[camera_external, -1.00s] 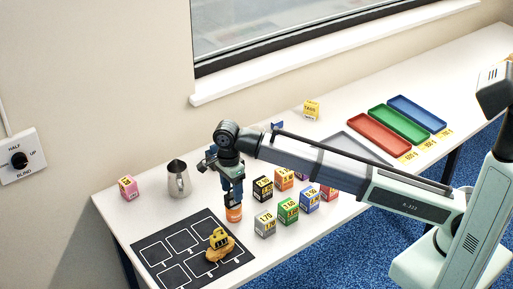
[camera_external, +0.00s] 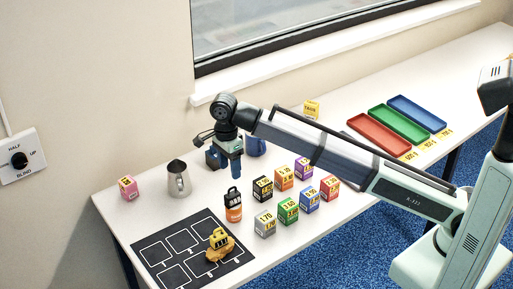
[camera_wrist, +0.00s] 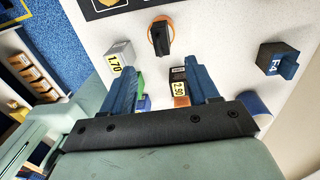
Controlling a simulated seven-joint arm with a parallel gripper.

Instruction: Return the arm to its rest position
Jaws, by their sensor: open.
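My gripper (camera_external: 236,168) is raised above the table near its middle, fingers pointing down, behind an orange and black canister (camera_external: 233,208). In the wrist view the two blue fingers of my gripper (camera_wrist: 162,82) are spread apart with nothing between them. The canister (camera_wrist: 160,38) stands upright on the table beyond the fingertips, apart from them. My arm reaches from the right side to the gripper.
Several small cartons (camera_external: 288,210) stand to the right of the canister. A black mat with white outlines (camera_external: 160,245) bears a yellow item (camera_external: 219,243). A metal pitcher (camera_external: 179,180), a blue mug (camera_external: 256,146) and colored trays (camera_external: 378,135) stand further back.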

